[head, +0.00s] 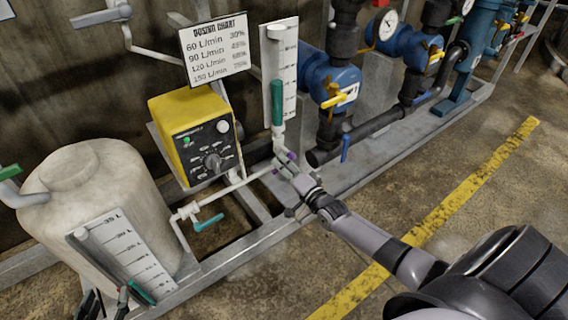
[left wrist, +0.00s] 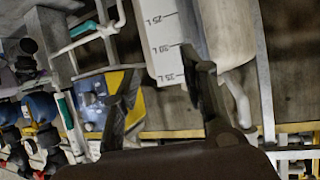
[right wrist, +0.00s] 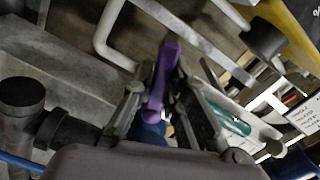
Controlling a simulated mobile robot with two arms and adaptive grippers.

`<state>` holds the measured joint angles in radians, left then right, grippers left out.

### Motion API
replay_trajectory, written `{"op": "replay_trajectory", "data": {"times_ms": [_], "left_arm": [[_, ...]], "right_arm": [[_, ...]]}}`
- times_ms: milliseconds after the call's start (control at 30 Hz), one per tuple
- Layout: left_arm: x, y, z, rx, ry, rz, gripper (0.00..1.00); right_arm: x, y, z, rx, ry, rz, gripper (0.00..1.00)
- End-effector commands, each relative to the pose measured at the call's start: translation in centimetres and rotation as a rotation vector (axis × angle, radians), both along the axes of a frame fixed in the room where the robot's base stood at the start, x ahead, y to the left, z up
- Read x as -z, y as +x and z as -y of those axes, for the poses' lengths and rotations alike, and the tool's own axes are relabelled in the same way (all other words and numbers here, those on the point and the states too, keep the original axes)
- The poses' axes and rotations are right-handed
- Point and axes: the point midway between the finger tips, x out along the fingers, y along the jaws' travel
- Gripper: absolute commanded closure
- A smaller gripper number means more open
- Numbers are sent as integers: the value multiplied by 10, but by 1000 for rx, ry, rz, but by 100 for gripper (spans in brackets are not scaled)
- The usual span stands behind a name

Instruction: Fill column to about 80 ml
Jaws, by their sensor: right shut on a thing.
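My right gripper (head: 287,166) is at the pipe below the column, shut on a purple valve handle (right wrist: 158,85). The handle shows between its fingers in the right wrist view. My left gripper (head: 106,303) is at the lower left by the tank's scale, partly cut off by the frame. In the left wrist view its fingers (left wrist: 158,64) stand apart with nothing between them.
The yellow pump box (head: 178,108) has a dial and a green light. A dosing chart (head: 214,48) hangs above it. A white tank (head: 85,195) with a litre scale (head: 122,250) stands left. A teal-handled valve (head: 208,222) is on the lower pipe. Blue pumps (head: 335,88) stand right.

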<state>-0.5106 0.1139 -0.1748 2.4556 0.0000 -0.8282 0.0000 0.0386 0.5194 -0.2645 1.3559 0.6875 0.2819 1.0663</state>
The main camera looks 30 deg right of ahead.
Motion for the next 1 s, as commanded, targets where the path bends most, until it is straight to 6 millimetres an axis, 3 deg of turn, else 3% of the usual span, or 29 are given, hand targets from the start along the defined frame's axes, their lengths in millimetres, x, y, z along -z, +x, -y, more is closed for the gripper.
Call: {"op": "replay_trajectory", "data": {"times_ms": [500, 1000], "left_arm": [[13, -10, -5, -6, 20, -85, 60], [14, -11, -5, -7, 21, -90, 60]], "right_arm": [[-12, 0, -2, 0, 322, -26, 100], [-14, 0, -2, 0, 376, -29, 100]]}}
